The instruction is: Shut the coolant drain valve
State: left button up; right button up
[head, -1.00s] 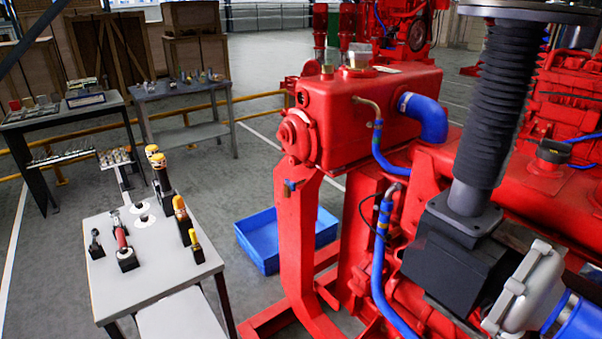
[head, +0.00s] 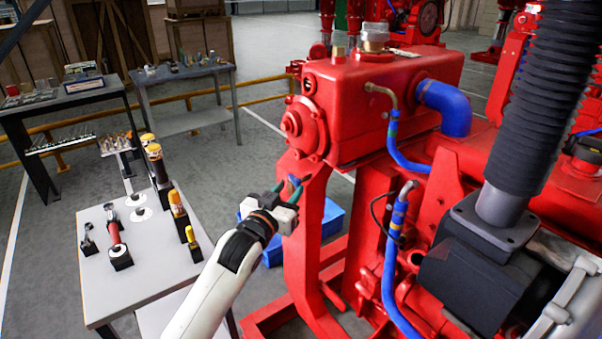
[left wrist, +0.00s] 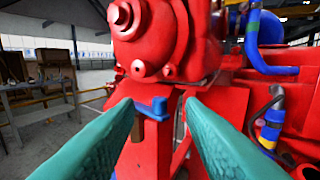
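The coolant drain valve shows in the left wrist view as a small blue handle (left wrist: 155,109) on a brass body (left wrist: 137,130), just below the red tank. In the head view its blue handle (head: 293,181) sits on the front of the red stand, partly hidden by my gripper. My left gripper (head: 289,190) has teal fingers and is open. In the left wrist view its fingertips (left wrist: 159,104) lie on either side of the handle, apart from it; contact does not show. My right gripper is in neither view.
A grey tool table (head: 150,265) with several hand tools stands at the left. A blue tray (head: 333,220) lies on the floor behind the red stand (head: 303,260). The red tank (head: 370,105) and blue hoses (head: 390,260) are close on the right.

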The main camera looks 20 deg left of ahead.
aim_at(297, 181)
pick_arm(q)
jog(key=w, duration=0.5)
jog(key=w+d+p, duration=0.1)
jog(key=w, duration=0.1)
jog(key=shift+w+f, duration=0.1)
jog(key=shift+w, duration=0.15)
grip_shut()
